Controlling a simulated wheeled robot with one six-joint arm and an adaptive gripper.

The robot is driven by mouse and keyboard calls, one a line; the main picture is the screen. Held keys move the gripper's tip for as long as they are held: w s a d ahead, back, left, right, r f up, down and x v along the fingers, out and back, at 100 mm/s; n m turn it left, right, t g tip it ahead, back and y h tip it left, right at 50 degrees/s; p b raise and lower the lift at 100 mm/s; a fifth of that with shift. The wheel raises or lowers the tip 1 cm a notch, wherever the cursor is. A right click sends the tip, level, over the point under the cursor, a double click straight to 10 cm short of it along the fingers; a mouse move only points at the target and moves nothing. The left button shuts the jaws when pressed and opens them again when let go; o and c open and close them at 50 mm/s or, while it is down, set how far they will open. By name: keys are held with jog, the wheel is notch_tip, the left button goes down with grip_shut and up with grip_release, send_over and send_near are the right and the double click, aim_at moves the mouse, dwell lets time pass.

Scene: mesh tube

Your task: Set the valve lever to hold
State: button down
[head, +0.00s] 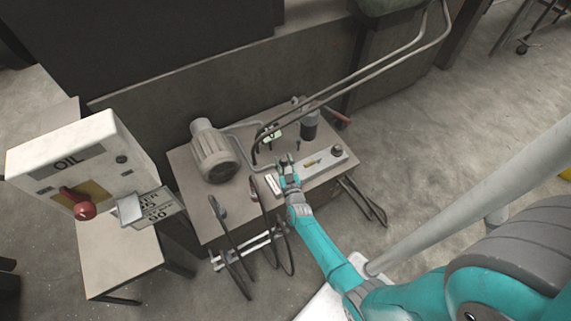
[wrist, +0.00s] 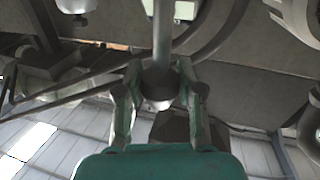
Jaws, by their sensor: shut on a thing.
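The valve lever (wrist: 161,38) shows in the wrist view as a grey rod ending in a dark rounded knob (wrist: 157,82). My gripper (wrist: 158,72) has one finger on each side of this knob and is shut on it. In the head view my gripper (head: 288,159) is over the front of the work table, at the left end of a silver plate (head: 325,162) with a small yellow mark. The lever is mostly hidden there by my gripper. A hold mark cannot be read in either view.
A grey motor (head: 213,153) stands on the left of the table (head: 190,172). Bent pipes (head: 350,77) rise behind my gripper to the upper right. An OIL box (head: 70,150) with a red knob (head: 84,210) stands at left. Cables hang over the table's front edge.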

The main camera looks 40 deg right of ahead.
jog(key=shift+w, duration=0.1)
dwell(0.3)
jog(key=c, duration=0.7)
grip_release()
jog(key=shift+a, duration=0.1)
jog(key=v, duration=1.2)
jog(key=shift+f, duration=0.1)
